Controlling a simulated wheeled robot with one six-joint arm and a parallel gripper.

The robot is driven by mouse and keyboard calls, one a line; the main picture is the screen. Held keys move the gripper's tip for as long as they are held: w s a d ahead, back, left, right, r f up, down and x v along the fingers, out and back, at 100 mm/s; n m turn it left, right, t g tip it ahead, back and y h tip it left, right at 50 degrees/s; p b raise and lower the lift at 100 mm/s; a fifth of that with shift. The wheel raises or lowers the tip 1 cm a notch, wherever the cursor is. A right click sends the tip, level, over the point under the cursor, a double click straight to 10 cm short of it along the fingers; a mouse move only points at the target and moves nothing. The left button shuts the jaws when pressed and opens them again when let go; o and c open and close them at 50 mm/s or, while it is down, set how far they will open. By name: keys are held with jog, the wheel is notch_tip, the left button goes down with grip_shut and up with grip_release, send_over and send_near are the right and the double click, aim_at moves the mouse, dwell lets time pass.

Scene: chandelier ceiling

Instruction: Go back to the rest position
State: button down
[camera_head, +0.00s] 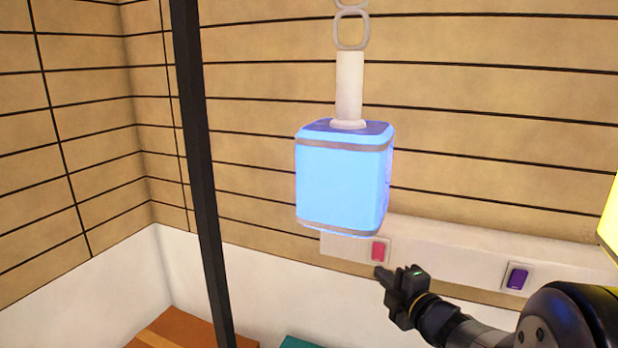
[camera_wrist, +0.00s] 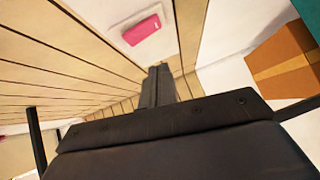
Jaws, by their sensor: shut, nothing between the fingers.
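My gripper (camera_head: 382,274) is shut and empty. In the head view it is at the lower right, its tip just below a red switch (camera_head: 378,250) on a pale wall panel. In the wrist view my gripper (camera_wrist: 158,72) points away from the camera, fingers together. The switch shows as a pink-red rocker (camera_wrist: 142,30) near the top, apart from the fingertips in that view. In the head view I cannot tell whether the tip touches the panel.
A lit blue lantern (camera_head: 342,185) hangs from a chain above the panel. A purple switch (camera_head: 517,277) sits on the panel to the right. A dark post (camera_head: 198,150) stands at left. A brown box (camera_wrist: 283,62) is at right in the wrist view. A yellow lamp edge (camera_head: 609,225) shows at right.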

jog(key=b+v, duration=0.1)
jog(key=v, duration=0.5)
jog(key=shift+f, duration=0.1)
jog(key=shift+w+a, duration=0.1)
jog(key=shift+w, duration=0.1)
